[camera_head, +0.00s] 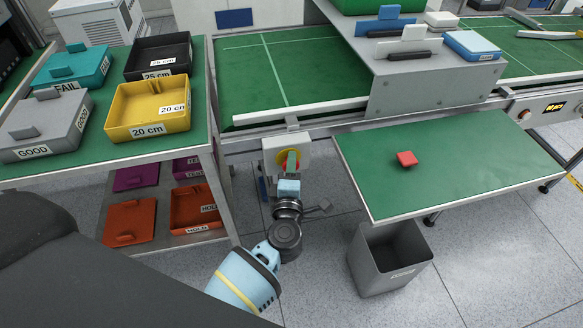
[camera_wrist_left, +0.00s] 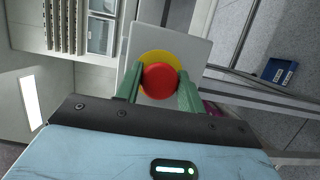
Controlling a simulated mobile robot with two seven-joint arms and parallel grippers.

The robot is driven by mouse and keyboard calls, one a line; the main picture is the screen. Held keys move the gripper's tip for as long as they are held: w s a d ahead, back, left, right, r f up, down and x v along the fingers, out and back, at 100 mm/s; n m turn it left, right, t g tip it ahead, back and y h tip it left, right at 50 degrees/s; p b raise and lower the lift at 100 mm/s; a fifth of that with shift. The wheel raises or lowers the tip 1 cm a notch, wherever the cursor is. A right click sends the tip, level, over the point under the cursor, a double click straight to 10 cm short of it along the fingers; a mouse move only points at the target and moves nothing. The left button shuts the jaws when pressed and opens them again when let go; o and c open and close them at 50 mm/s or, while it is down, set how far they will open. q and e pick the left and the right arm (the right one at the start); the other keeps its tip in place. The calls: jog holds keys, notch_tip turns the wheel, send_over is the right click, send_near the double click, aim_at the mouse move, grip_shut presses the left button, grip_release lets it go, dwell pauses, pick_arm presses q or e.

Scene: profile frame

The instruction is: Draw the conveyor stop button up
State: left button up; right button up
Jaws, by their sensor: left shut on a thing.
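The conveyor stop button is a round red knob (camera_wrist_left: 160,80) on a yellow disc (camera_wrist_left: 150,58), mounted on a pale grey box (camera_wrist_left: 194,48). In the head view the box (camera_head: 299,146) is fixed below the conveyor's front rail, and the yellow disc is partly hidden behind my gripper. My left gripper (camera_head: 290,163) reaches the box from the front. In the left wrist view its green fingers (camera_wrist_left: 159,88) lie on both sides of the red knob and are shut on it. My right gripper is not in view.
The green side table (camera_head: 460,150) with a small red block (camera_head: 406,158) stands to the right, above a grey bin (camera_head: 372,272). A tray-laden table with a yellow tray (camera_head: 150,108) stands to the left, close to my left arm. The conveyor (camera_head: 310,75) runs behind.

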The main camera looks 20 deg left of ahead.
pick_arm(q)
jog(key=shift+s+d, duration=0.2)
jog(key=shift+s, duration=0.1)
dwell(0.6)
jog(key=o, duration=1)
jog(key=p+v, duration=0.1)
jog(key=v, duration=0.6)
jog(key=shift+s+d+p, duration=0.15)
jog(key=shift+s+p, duration=0.15)
jog(key=shift+s, duration=0.1)
